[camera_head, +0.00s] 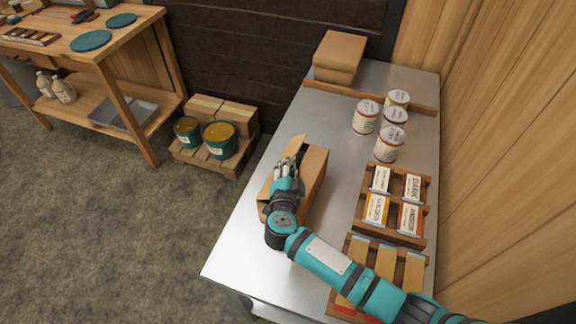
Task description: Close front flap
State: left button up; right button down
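An open-looking brown cardboard box (314,178) sits on the metal table (240,238), near its left edge. A pointed flap (297,146) stands up at the box's far end. My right gripper (284,165) is over the left part of the box, close to that raised flap, with its fingers directed away from me. I cannot tell whether the fingers touch the flap or whether they are open or shut. My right wrist and forearm hide much of the box's top and near side, so the front flap cannot be made out clearly. My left gripper is not in view.
Several white cans (365,117) stand beyond the box to the right. Wooden racks with packets (412,190) and bars (414,272) line the right side. Stacked boxes (340,52) stand at the far end. Bare tabletop lies beyond the box and at the near left.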

jog(key=c, duration=1.5)
grip_release()
jog(key=v, duration=1.2)
jog(key=shift+d, duration=0.1)
